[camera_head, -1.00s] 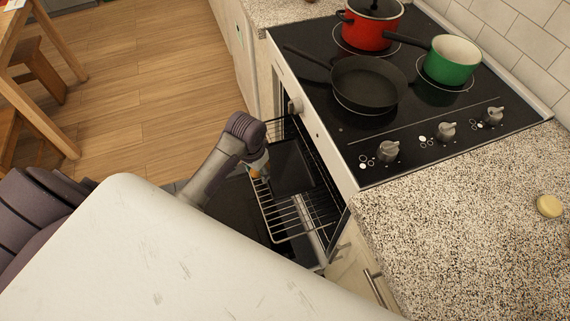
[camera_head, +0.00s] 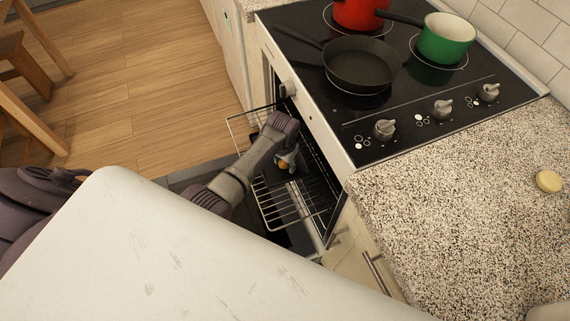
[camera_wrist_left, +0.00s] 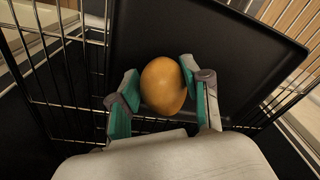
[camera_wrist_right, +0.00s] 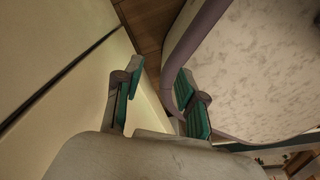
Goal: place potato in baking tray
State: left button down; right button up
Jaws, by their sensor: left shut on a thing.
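The potato (camera_wrist_left: 163,86), brown-yellow and oval, sits between the two green-padded fingers of my left gripper (camera_wrist_left: 165,92) in the left wrist view. The gripper is shut on it. The baking tray (camera_wrist_left: 205,40), black and flat with a low rim, lies behind the potato in that view, on the oven rack. In the head view my left gripper (camera_head: 287,162) is at the oven opening over the rack, and the potato (camera_head: 283,164) shows as a small orange patch. My arm hides most of the tray there. My right gripper (camera_wrist_right: 157,105) is open and empty in the right wrist view.
The wire oven rack (camera_head: 290,205) is pulled out below the cooktop (camera_head: 400,110). A black pan (camera_head: 360,65), green pot (camera_head: 446,40) and red pot (camera_head: 360,12) stand on the cooktop. The speckled counter (camera_head: 450,215) is mostly clear.

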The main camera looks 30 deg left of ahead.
pick_arm(q)
jog(key=shift+f, duration=0.4)
jog(key=shift+f, duration=0.1)
jog(key=shift+f, duration=0.25)
jog(key=shift+s+f+b, duration=0.25)
jog(key=shift+b, duration=0.05)
jog(key=c, duration=0.8)
grip_release()
jog(key=shift+f, duration=0.1)
jog(key=shift+o, duration=1.4)
jog(key=shift+f, duration=0.1)
jog(key=shift+w, duration=0.1)
